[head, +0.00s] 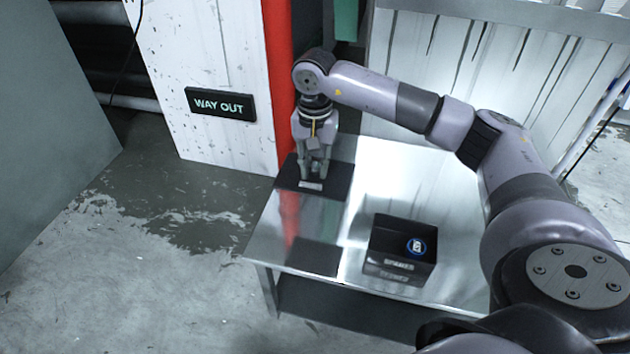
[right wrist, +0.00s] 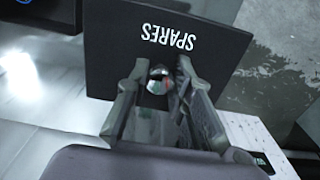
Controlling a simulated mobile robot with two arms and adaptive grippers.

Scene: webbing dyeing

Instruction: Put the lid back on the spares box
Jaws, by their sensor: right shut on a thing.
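The spares box (head: 402,264) is a black open-topped box on the metal table, with a pale label on its front. The lid (head: 340,181) is a flat black square to the left of the box, at the table's far left part. My right gripper (head: 314,178) points down and is shut on the lid's small round knob. In the right wrist view, the knob (right wrist: 158,80) sits between the fingers and the lid (right wrist: 115,50) reads "SPARES". The lid appears held above the table, with a dark reflection below it. My left gripper is not in view.
A round blue-and-white item (head: 416,246) lies inside the box. The shiny table (head: 300,220) has clear room between lid and box. A red post (head: 279,80) and a white panel with a "WAY OUT" sign (head: 221,104) stand close behind the lid.

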